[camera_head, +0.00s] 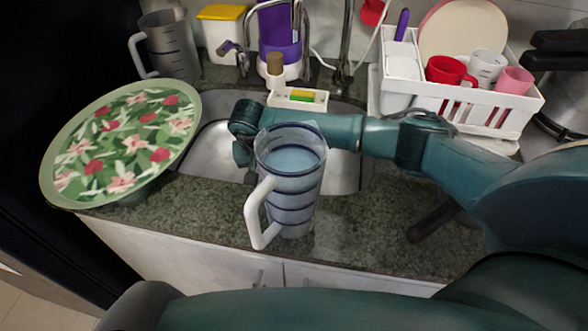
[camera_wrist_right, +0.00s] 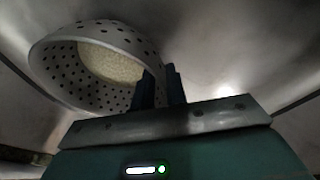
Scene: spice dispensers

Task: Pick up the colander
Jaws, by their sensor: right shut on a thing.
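The colander (camera_wrist_right: 68,80) is a light grey, round bowl with many small holes, in the upper left of the right wrist view. It is tilted, and its pale inside shows. My right gripper (camera_wrist_right: 160,84) is shut on the colander's near right rim. In the head view, my right arm reaches in from the right across the sink (camera_head: 215,140). The right gripper points down over the sink there, partly hidden by a blue-striped pitcher. I cannot make out the colander in the head view. My left gripper is not in view.
The blue-striped pitcher (camera_head: 288,190) stands on the counter in front of the sink, close to my right arm. A floral plate (camera_head: 125,140) lies at the left. A white dish rack (camera_head: 480,112) with cups stands at the right. A grey pitcher (camera_head: 170,45) and taps are behind.

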